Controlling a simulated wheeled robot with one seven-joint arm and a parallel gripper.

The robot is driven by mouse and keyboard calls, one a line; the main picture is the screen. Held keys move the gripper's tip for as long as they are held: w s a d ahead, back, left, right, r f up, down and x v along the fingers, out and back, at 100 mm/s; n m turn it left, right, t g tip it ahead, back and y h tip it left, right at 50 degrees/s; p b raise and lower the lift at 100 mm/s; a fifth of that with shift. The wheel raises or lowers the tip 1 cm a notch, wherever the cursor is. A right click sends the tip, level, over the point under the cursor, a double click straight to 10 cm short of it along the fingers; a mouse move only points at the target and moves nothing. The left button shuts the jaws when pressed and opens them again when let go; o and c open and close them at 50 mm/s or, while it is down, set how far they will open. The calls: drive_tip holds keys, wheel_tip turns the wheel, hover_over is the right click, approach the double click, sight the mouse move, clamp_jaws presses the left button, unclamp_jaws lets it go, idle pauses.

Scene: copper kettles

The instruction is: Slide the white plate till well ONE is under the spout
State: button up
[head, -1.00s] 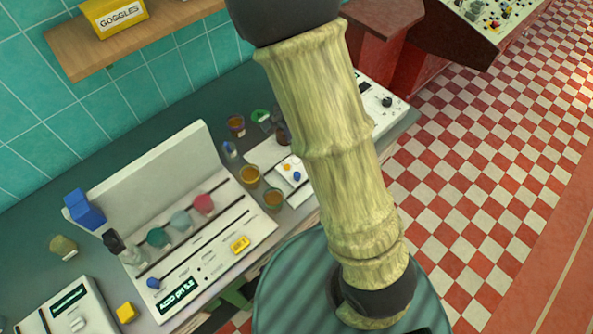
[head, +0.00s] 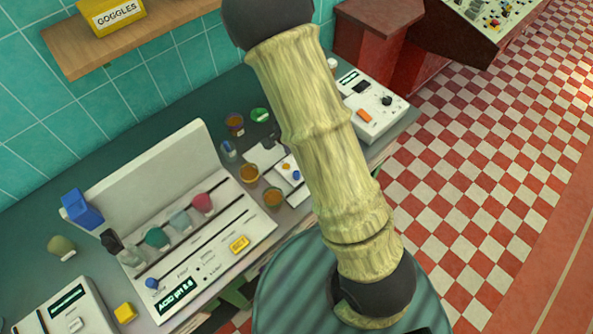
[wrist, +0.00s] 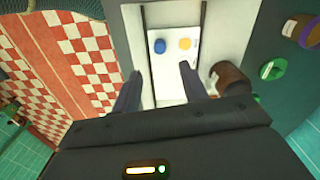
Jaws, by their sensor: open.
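The white plate (wrist: 166,70) lies between and beyond my fingertips in the wrist view, with a blue spot at its left and a yellow spot at its right. It also shows in the head view (head: 291,180), partly behind my arm. My gripper (wrist: 160,71) is open and empty, one finger low on each side of the plate; contact cannot be told. The plate sits on a pale track (wrist: 174,13) with dark edges. I cannot make out the spout or the well labels.
A brown jar (wrist: 231,79) stands close right of my right finger, with a green-lidded jar (wrist: 273,70) beyond. Two amber jars (head: 249,173) (head: 273,197) stand left of the plate. A white panel with coloured flasks (head: 243,218) fills the left bench. A white device (head: 372,107) is at right.

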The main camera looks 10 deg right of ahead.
wheel_tip(320, 180, down, 10)
drive_tip(key=shift+b, duration=0.55)
clamp_jaws()
